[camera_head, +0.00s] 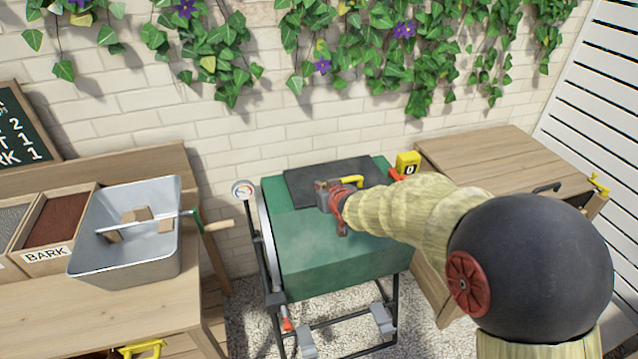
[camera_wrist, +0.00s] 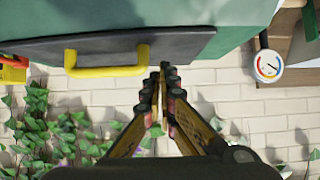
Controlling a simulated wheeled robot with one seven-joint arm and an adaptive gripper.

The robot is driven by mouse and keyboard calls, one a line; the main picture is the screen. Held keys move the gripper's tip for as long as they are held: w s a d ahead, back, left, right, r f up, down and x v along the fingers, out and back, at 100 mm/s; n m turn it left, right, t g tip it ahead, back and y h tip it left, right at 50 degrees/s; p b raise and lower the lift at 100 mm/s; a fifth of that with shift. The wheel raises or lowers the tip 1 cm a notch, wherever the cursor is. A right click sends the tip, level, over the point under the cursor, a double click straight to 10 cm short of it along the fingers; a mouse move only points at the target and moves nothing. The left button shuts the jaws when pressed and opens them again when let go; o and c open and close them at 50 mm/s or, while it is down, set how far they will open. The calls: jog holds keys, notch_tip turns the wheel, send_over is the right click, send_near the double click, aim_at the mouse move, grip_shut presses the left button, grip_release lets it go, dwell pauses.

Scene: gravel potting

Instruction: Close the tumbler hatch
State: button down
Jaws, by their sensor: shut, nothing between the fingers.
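The green tumbler (camera_head: 330,250) stands on a dark frame in the middle of the head view. Its dark hatch (camera_head: 305,182) shows at the top, partly hidden by my arm; I cannot tell how far it stands open. The hatch has a yellow handle (camera_head: 352,180). In the wrist view the hatch (camera_wrist: 190,45) spans the top, with its yellow handle (camera_wrist: 105,70) along the edge. My gripper (camera_wrist: 165,75) is shut and empty, its fingertips just right of the handle's end. They look close to the hatch edge; contact is unclear.
A round gauge (camera_head: 243,189) stands at the tumbler's left. A metal tub (camera_head: 125,262) with a scoop sits on the left bench beside a bark bin (camera_head: 55,225). A yellow numbered box (camera_head: 408,163) is behind right, near a wooden cabinet (camera_head: 490,155). Ivy hangs on the brick wall.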

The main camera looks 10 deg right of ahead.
jog(key=shift+s+d+f+b, duration=0.15)
jog(key=shift+f+b, duration=0.1)
jog(key=shift+f, duration=0.3)
jog(key=shift+s+a+f+b, duration=0.15)
jog(key=shift+f+b, duration=0.15)
jog(key=shift+f, duration=0.25)
jog(key=shift+s+d+f+b, duration=0.15)
jog(key=shift+f+b, duration=0.1)
jog(key=shift+f, duration=0.3)
jog(key=shift+w+r+p, duration=0.1)
jog(key=shift+r+p, duration=0.2)
jog(key=shift+r, duration=0.15)
jog(key=s+d+f+p, duration=0.1)
jog(key=s+f+p, duration=0.2)
jog(key=s, duration=0.5)
jog(key=shift+d+f, duration=0.15)
jog(key=shift+d, duration=0.1)
